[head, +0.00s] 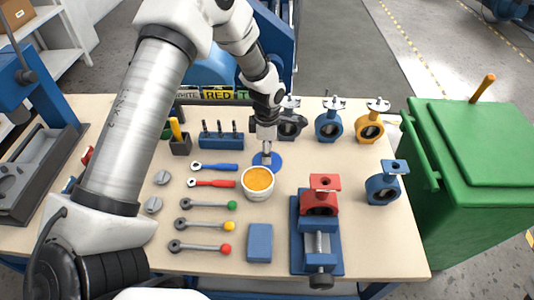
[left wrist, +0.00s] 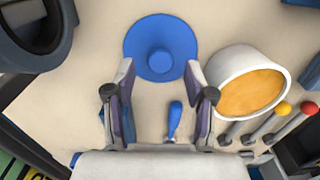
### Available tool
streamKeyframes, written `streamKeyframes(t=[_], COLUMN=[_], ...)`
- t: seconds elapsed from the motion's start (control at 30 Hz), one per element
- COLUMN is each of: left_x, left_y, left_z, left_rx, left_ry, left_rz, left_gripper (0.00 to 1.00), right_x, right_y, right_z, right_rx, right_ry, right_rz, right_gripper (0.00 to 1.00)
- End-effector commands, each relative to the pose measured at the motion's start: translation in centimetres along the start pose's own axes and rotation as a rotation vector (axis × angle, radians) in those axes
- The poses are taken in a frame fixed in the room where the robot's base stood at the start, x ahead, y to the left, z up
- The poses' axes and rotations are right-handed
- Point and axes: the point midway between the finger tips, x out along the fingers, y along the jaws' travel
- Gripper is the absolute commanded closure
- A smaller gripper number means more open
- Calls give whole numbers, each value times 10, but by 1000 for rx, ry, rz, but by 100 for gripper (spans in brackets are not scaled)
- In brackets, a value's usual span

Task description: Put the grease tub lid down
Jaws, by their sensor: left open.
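The grease tub lid (head: 274,165) is a round blue disc with a knob in its middle. It appears to lie flat on the bench, just behind the open tub. My left gripper (head: 267,150) is directly over the lid, pointing down. In the left wrist view the lid (left wrist: 160,28) is just beyond the fingertips of the gripper (left wrist: 159,72). The fingers are apart, with nothing held between them. The white grease tub (head: 258,192) stands uncovered and shows orange grease; it also shows in the left wrist view (left wrist: 222,68). My right gripper is not in view.
Blue and red wrenches (head: 213,183) lie left of the tub. Ratchets with coloured knobs (head: 205,205) lie in front of them. Butterfly valves (head: 328,125) stand at the back right. A blue vise (head: 318,250) holds a red valve (head: 322,200). A green bin (head: 470,180) stands right of the bench.

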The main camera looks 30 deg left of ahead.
Motion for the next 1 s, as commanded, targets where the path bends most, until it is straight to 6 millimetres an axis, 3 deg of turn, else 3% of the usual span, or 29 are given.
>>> streamKeyframes(t=[0.2, 0.4, 0.53, 1.0], left_x=[-56, -95, -104, -104], left_y=[1, 0, 0, 0], left_z=[0, 0, 0, 0], left_rx=[0, 1, 1, 0], left_ry=[-3, -1, 0, 0], left_rz=[4, 2, 0, 0], left_gripper=[46, 46, 46, 46], right_x=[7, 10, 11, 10], right_y=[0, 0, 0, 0], right_z=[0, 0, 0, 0], right_rx=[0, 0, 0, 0], right_ry=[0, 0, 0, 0], right_rz=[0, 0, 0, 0], right_gripper=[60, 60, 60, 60])
